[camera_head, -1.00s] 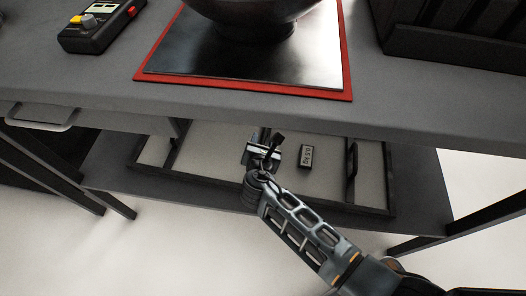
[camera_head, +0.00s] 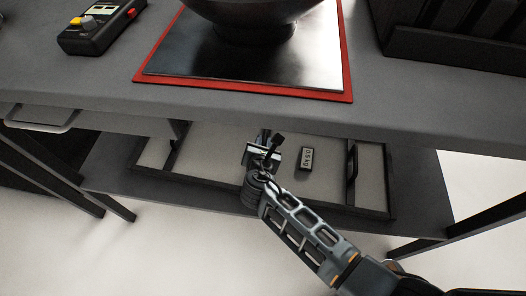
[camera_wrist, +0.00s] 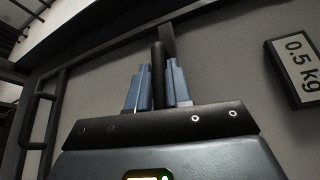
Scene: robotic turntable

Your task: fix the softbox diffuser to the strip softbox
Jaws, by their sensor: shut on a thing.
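A flat grey panel in a dark frame (camera_head: 388,180) lies on the shelf under the table. It has a dark upright handle (camera_head: 352,162) at its right and another handle (camera_wrist: 36,122) at the left of the wrist view. I cannot tell whether this panel is the diffuser, the strip softbox, or both together. My gripper (camera_head: 263,152) is over the middle of the panel. In the wrist view its blue fingers (camera_wrist: 158,84) are shut on a dark upright post (camera_wrist: 158,62). The post's foot is hidden behind the gripper.
A small dark block labelled 0.5 kg (camera_head: 306,158) lies on the panel to the right of my gripper. The tabletop (camera_head: 100,92) overhangs the shelf. Table legs (camera_head: 470,220) stand at both sides. A red-edged mat (camera_head: 345,96) carries a dark bowl-like object (camera_head: 255,14).

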